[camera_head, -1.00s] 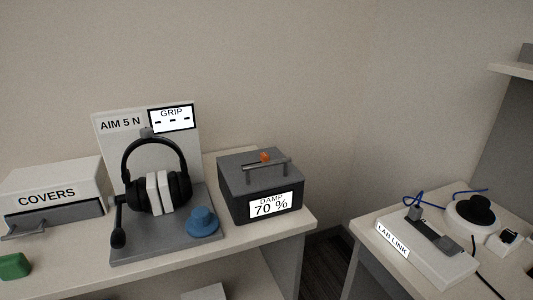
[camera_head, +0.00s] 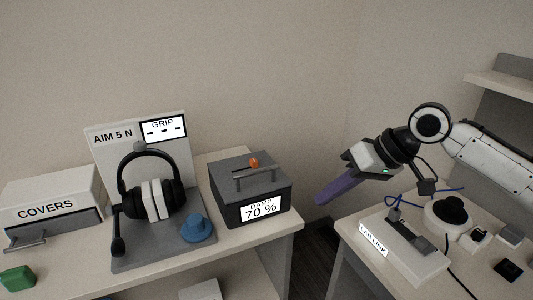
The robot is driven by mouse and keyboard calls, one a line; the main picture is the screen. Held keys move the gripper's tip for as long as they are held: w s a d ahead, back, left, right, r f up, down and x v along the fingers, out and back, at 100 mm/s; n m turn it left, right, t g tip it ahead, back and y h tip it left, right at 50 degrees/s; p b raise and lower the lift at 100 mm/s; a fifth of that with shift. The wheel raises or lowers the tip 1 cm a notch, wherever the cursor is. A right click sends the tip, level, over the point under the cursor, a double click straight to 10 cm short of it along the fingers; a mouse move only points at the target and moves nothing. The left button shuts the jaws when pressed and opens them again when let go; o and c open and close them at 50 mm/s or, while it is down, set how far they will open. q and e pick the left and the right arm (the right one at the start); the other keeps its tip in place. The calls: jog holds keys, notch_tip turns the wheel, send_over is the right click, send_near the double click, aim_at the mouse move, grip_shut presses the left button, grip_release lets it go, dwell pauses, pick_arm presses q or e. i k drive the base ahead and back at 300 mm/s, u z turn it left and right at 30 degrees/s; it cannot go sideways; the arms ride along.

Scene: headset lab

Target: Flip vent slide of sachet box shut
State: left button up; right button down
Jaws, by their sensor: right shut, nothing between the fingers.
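The sachet box (camera_head: 225,207) is a dark grey box on the left table, with a front display reading "DAMP 70 %". On its lid are a grey bar handle (camera_head: 254,179) and an orange knob (camera_head: 254,162), which looks like the vent slide's tab, beside a light slot. My right gripper (camera_head: 322,199) has purple fingers, shut and empty, pointing down and left. It hangs to the right of the box, apart from it, over the gap between the tables. My left gripper is not in view.
A COVERS box (camera_head: 45,208) and green block (camera_head: 17,279) are farther left. The LAB LINK unit (camera_head: 402,256) and cables are on the right table below my arm.

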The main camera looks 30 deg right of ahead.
aim_at(254, 162)
jog(key=k, duration=0.65)
jog(key=z, duration=0.7)
jog(key=i, duration=1.5)
jog(key=u, duration=0.9)
